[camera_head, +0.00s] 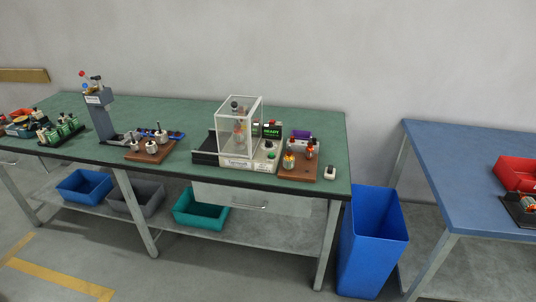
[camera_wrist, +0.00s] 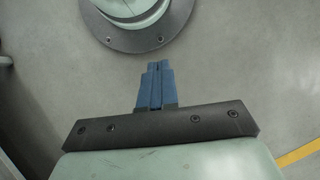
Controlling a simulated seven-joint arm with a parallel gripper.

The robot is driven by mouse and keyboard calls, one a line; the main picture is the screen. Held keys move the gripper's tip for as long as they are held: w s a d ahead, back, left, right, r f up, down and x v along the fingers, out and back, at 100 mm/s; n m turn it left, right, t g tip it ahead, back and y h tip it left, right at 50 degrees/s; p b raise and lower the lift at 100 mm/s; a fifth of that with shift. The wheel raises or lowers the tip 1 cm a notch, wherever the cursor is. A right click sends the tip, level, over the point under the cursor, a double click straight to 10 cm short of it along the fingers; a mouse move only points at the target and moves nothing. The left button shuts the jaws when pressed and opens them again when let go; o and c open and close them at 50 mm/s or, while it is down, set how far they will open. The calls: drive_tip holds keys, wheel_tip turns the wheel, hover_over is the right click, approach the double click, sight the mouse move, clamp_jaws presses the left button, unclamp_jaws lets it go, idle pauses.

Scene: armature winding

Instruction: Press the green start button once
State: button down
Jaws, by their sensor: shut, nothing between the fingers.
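The winding machine (camera_head: 236,163) stands near the right end of the green-topped bench in the head view. A clear box-shaped cover (camera_head: 251,112) encloses its upright parts. A small screen (camera_head: 268,131) beside the cover shows READY in green. A pale control panel (camera_head: 265,157) sits below the screen with small round controls. They are too small for me to tell the green start button for certain. My gripper (camera_wrist: 154,66) shows only in the wrist view. Its blue fingers are together and empty, above grey floor, away from the machine.
A brown wooden block (camera_head: 300,170) with small parts stands right of the machine. A small white item (camera_head: 330,173) lies near the bench's front right corner. A grey press (camera_head: 100,115) and another wooden block (camera_head: 150,157) stand left. A blue bin (camera_head: 373,245) stands between the tables.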

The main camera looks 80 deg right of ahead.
drive_tip(key=w+d+r+m+t+y, duration=0.1)
drive_tip(key=w+d+r+m+t, duration=0.1)
drive_tip(key=w+d+r+m, duration=0.5)
drive_tip(key=w+d+r+m+t+y, duration=0.15)
drive_tip(key=w+d, duration=0.35)
drive_tip(key=d, duration=0.5)
drive_tip(key=d+r+m+t, duration=0.3)
drive_tip(key=d+r, duration=0.3)
drive_tip(key=d, duration=0.5)
drive_tip(key=d+r+m+t, duration=0.25)
drive_tip(key=d+r, duration=0.25)
drive_tip(key=d, duration=0.6)
drive_tip(key=s+d+r+m+t+h, duration=0.1)
drive_tip(key=s+d+r+m, duration=0.2)
drive_tip(key=s+d+r, duration=0.35)
drive_tip(key=s+d+r+m+t+h, duration=0.1)
drive_tip(key=s+d+r+m+t, duration=0.15)
drive_tip(key=d+r, duration=0.75)
drive_tip(key=s+d+r+m+t+h, duration=0.1)
drive_tip(key=s+d+r+m+h, duration=0.4)
drive_tip(key=s+d+r, duration=1.5)
drive_tip(key=s+d+m, duration=0.1)
drive_tip(key=s+m, duration=0.1)
drive_tip(key=s, duration=0.1)
drive_tip(key=shift+s+t, duration=0.2)
drive_tip(key=shift+t, duration=0.15)
drive_tip(key=shift+h, duration=0.25)
